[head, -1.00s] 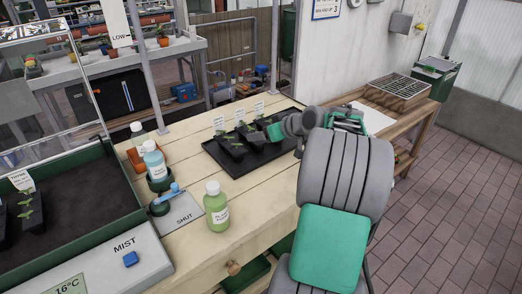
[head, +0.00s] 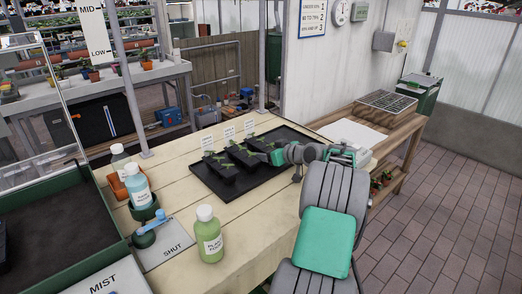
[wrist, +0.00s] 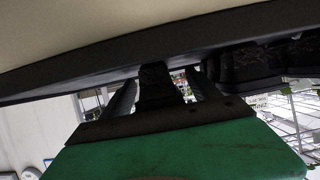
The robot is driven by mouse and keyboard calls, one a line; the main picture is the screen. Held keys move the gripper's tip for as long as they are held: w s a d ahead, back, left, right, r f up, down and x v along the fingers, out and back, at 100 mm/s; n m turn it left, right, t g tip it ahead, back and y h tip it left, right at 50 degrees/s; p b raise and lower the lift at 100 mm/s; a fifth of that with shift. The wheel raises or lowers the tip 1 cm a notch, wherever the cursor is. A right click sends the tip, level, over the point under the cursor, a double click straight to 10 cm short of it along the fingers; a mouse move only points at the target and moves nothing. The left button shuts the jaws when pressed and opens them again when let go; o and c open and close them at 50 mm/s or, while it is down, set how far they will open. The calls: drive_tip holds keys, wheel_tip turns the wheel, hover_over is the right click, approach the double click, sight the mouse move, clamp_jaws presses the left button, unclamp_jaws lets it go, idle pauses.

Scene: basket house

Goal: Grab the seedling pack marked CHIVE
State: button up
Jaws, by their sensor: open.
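Three black seedling packs with green sprouts stand in a row in a black tray (head: 261,182) on the wooden bench: a left pack (head: 221,171), a middle pack (head: 242,159) and a right pack (head: 262,147). Each has a white label behind it, too small to read, so I cannot tell which is CHIVE. My gripper (head: 276,157) is open, low over the tray, just right of the row and close to the right pack. In the wrist view, dark packs (wrist: 245,65) show right of my fingers (wrist: 155,85), with nothing visibly held.
A planting bed with a green rim (head: 95,260) is at far left. A white sheet (head: 348,134) lies on the side table.

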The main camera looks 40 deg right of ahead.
clamp_jaws()
idle(0.8)
